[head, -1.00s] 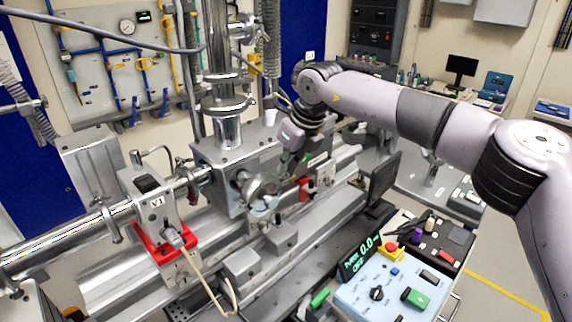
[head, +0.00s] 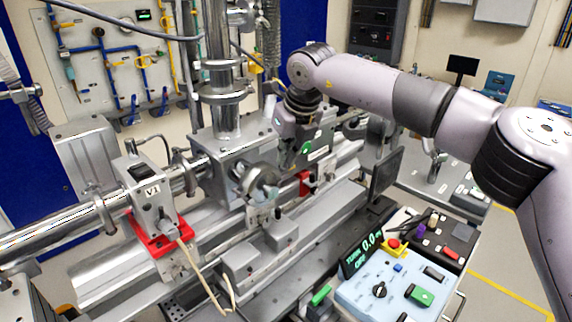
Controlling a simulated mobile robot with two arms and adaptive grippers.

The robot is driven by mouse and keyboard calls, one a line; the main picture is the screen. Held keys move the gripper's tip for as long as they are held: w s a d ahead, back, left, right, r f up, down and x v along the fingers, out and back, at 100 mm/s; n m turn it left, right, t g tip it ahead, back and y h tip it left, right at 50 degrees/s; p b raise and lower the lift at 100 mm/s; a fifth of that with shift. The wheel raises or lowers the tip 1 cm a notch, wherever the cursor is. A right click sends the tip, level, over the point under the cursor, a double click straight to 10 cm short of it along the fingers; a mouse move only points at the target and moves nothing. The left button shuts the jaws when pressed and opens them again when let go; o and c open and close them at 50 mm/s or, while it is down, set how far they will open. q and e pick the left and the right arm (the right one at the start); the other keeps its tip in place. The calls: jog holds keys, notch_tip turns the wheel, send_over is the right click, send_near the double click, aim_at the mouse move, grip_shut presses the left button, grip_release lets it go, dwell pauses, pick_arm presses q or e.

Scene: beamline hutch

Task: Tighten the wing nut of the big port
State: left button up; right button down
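The big port (head: 259,184) is a round metal flange on the front of the grey chamber (head: 228,150), in the middle of the head view. Clamp hardware shows around and below it, but the wing nut is too small to make out for sure. My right gripper (head: 287,167) points down just to the right of and above the port, close to the chamber front. Its fingers are small and partly hidden against the metal, so I cannot tell whether they are open or touch anything. My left gripper is out of view.
A valve box marked V1 (head: 152,195) with a red bracket (head: 160,240) stands left on the beam pipe. A red part (head: 304,184) sits right of the port. A turbo controller (head: 385,290) and a black monitor (head: 386,174) stand at the right front.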

jog(key=m+b, duration=0.1)
jog(key=m+h+b, duration=0.1)
jog(key=b, duration=0.1)
jog(key=shift+a+f+m, duration=0.2)
jog(key=shift+f+m, duration=0.05)
jog(key=shift+m, duration=0.15)
jog(key=m, duration=0.1)
jog(key=m+h+b, duration=0.1)
jog(key=shift+s+a+r+m+t, duration=0.1)
jog(key=shift+r+m+t, duration=0.05)
jog(key=shift+m+t, duration=0.2)
jog(key=shift+r+m+h+b, duration=0.1)
jog(key=shift+m+h+b, duration=0.3)
jog(key=shift+m, duration=0.55)
jog(key=shift+a+m+h, duration=0.15)
jog(key=shift+m+h, duration=0.15)
jog(key=shift+m, duration=0.4)
jog(key=shift+m+h+p, duration=0.4)
jog(key=shift+m+p, duration=0.1)
jog(key=shift+m, duration=0.7)
jog(key=c, duration=2.1)
grip_release()
